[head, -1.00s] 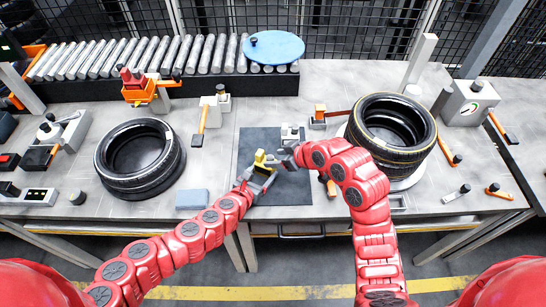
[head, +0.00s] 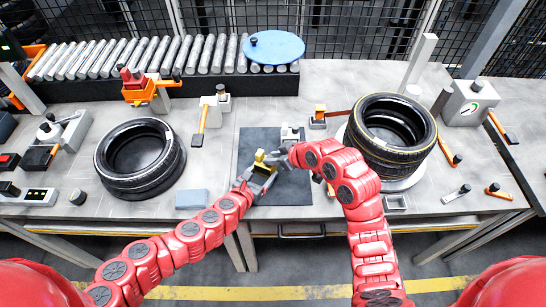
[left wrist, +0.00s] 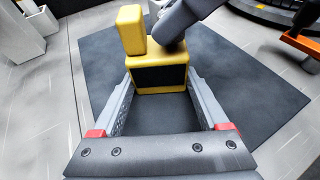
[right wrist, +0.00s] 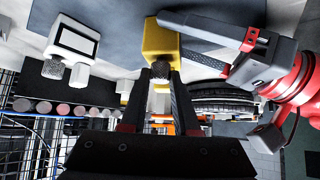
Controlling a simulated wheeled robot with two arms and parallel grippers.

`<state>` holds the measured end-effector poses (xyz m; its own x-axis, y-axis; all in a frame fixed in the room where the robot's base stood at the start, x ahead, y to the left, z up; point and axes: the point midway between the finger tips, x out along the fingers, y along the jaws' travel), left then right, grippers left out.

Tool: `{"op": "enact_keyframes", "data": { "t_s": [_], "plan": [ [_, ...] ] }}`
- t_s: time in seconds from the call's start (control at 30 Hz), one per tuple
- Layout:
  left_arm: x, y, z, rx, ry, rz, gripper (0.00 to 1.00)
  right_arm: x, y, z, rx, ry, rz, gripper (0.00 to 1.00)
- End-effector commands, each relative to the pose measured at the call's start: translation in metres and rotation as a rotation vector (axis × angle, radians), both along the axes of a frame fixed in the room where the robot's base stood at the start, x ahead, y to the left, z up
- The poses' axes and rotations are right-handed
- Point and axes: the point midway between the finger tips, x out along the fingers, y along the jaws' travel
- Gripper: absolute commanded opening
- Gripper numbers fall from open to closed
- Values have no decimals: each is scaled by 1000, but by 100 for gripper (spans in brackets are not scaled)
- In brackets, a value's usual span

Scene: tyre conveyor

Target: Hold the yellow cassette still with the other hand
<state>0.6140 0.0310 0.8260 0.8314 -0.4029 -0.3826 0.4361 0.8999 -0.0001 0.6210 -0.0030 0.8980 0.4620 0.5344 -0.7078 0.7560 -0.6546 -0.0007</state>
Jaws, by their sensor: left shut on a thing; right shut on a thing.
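The yellow cassette (head: 261,160) is held just above the dark mat (head: 245,139). My left gripper (head: 259,174) is shut on its sides; in the left wrist view the cassette (left wrist: 160,76) sits between the two fingers (left wrist: 160,90), with a taller yellow block at its top left. My right gripper (head: 275,158) comes in from the right and meets the cassette. In the right wrist view the cassette (right wrist: 161,38) has a ridged grey knob (right wrist: 160,72), and my right gripper (right wrist: 160,82) is shut on that knob. The exact finger contact is partly hidden.
A white device (head: 290,133) stands on the mat behind the grippers. Tyres lie left (head: 140,158) and right (head: 392,127). A blue-grey block (head: 192,199) lies near the front edge. An orange-handled tool (head: 201,122) lies between left tyre and mat.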

Motion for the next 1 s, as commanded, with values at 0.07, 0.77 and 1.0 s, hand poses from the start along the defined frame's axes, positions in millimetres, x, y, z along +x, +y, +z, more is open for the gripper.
{"op": "enact_keyframes", "data": {
  "t_s": [0.07, 0.77, 1.0],
  "plan": [
    [0, 0, 0, 0, 0, 1, 28, 0, 0, 0, 1, 1, 3, 0],
    [0, 0, 0, 0, 0, 0, 28, 5, -3, 1, 0, -3, 396, 0],
    [0, 0, 0, 0, 0, 0, 28, 5, -2, 0, 0, -2, 395, 43]
  ]
}}
